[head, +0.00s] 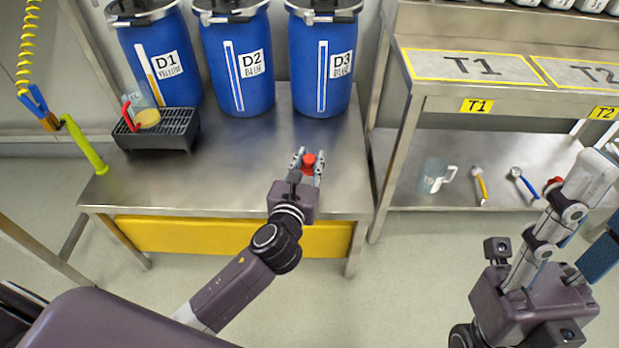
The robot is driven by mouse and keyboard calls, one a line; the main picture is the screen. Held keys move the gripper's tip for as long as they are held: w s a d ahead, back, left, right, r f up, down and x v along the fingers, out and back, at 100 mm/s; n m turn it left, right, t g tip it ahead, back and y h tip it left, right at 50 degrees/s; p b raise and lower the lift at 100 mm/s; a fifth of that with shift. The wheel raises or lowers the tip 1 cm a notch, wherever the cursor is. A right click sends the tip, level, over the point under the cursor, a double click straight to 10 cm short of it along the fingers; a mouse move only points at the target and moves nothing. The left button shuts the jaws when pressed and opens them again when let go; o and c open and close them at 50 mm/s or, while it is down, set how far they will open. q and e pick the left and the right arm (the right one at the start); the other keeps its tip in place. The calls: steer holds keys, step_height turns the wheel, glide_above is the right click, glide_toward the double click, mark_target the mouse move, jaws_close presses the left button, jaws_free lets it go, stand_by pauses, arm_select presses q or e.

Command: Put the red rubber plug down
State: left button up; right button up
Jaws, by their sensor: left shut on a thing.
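The red rubber plug (309,161) is a small red piece held between the fingertips of my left gripper (307,165). My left gripper is shut on it, over the right part of the steel bench (235,165), in front of drum D3. I cannot tell whether the plug touches the bench top. The fingers hide part of its sides. My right gripper (600,212) is at the lower right, in front of the shelf, with its fingers spread apart and nothing seen between them.
Blue drums D1 (160,60), D2 (238,65) and D3 (322,65) stand along the bench's back. A black drip tray (157,137) holds a jug with a red handle. Another jug (433,176) and several scoops lie on the right lower shelf. The bench's middle is clear.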

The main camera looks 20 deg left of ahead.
mark_target(310, 175)
arm_select(q)
step_height(310, 175, down, 2)
steer(key=shift+f+b, duration=0.1)
steer(key=shift+b, duration=0.55)
step_height(310, 175, down, 4)
steer(key=shift+r+b, duration=0.2)
steer(key=shift+b, duration=1.05)
steer(key=shift+f, duration=0.1)
steer(key=o, duration=1)
steer(key=shift+o, duration=0.2)
